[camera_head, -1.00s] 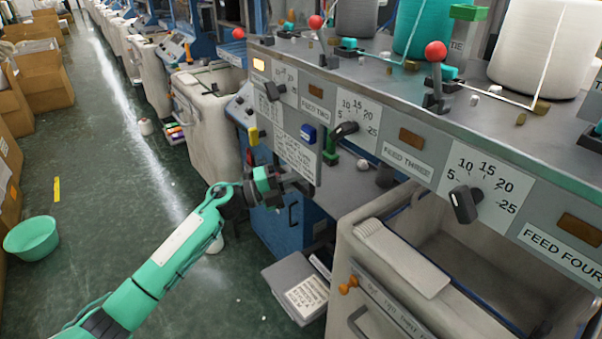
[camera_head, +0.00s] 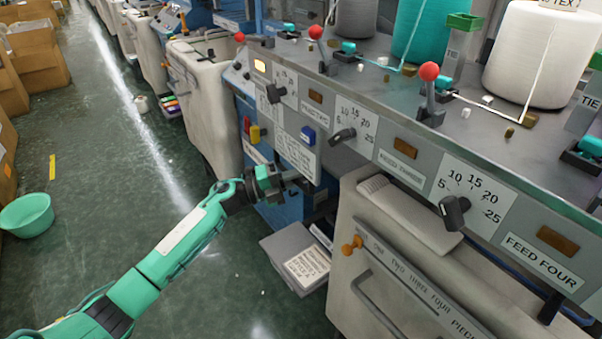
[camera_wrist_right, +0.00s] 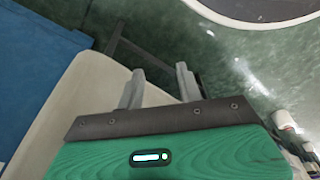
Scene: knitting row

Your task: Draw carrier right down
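I cannot tell which part is the right carrier. My left gripper (camera_head: 294,179), dark on a mint-green arm, is beside the lower edge of the grey machine's front panel (camera_head: 295,153). Its fingers point right, and their gap cannot be made out. My right gripper (camera_wrist_right: 160,84) shows only in the right wrist view. Its two grey fingers stand apart with nothing gripped between them. A dark bar (camera_wrist_right: 140,56) lies beyond the fingertips, over a pale surface (camera_wrist_right: 75,100). Levers with red balls (camera_head: 429,71) stand along the machine's top.
A cream bin (camera_head: 385,262) with a handle stands under the panel. Black dials (camera_head: 454,212) stick out from the front. Yarn cones (camera_head: 530,55) stand on top. A grey box (camera_head: 285,250) is below my left gripper. Green floor is open at left, past a mint basin (camera_head: 27,215).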

